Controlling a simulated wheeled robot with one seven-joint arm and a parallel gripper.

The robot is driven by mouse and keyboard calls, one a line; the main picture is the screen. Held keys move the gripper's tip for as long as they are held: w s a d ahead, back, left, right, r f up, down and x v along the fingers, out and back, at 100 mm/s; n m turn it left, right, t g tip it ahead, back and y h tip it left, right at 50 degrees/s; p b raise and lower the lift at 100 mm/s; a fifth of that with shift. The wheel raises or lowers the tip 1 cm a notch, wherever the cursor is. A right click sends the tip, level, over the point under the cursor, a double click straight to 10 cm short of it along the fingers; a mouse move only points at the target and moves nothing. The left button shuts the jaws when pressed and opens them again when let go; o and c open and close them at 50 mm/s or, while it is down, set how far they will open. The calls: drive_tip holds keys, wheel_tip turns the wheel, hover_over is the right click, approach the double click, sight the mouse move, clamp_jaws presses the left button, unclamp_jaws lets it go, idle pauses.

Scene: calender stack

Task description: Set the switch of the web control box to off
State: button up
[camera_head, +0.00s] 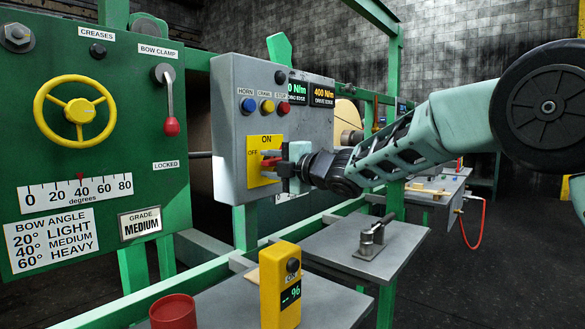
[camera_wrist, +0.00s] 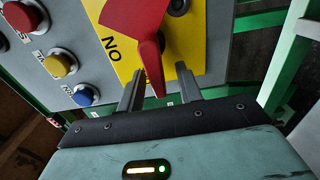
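The grey web control box (camera_head: 229,105) carries a yellow switch plate (camera_head: 264,178) with ON at its top and OFF at its left. A red switch handle (camera_head: 270,161) sits on this plate, partly hidden by my gripper (camera_head: 277,166) in the head view. In the wrist view the red handle (camera_wrist: 150,62) reaches down between the two dark fingers of my gripper (camera_wrist: 158,88). I cannot tell for certain which label the handle points to.
Blue, yellow and red buttons (camera_head: 267,105) sit above the plate, close to the gripper. A green panel with a yellow handwheel (camera_head: 78,110) stands at the left. Below are a grey shelf (camera_head: 340,240), a yellow meter (camera_head: 279,285) and a red cup (camera_head: 173,312).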

drive_tip(key=v, duration=1.7)
drive_tip(key=shift+b, duration=0.3)
drive_tip(key=shift+f, duration=0.1)
drive_tip(key=s+d+f+m+g+h, duration=0.2)
drive_tip(key=s+f+m+g+h, duration=0.2)
drive_tip(key=s+f+m+h, duration=0.9)
drive_tip(key=s+d+f+m+g, duration=0.2)
drive_tip(key=s+f+m, duration=0.15)
drive_tip(key=s, duration=0.45)
drive_tip(key=s+d+f+m+g, duration=0.25)
drive_tip(key=s+f, duration=0.25)
drive_tip(key=s, duration=0.3)
drive_tip(key=s+d+f+m+g, duration=0.2)
drive_tip(key=s+f+g, duration=0.15)
drive_tip(key=s, duration=0.55)
wheel_tip(320, 180, up, 22)
drive_tip(key=w+t+p, duration=0.1)
drive_tip(key=p, duration=2.1)
drive_tip(key=shift+a+h, duration=0.3)
drive_tip(key=shift+a, duration=0.05)
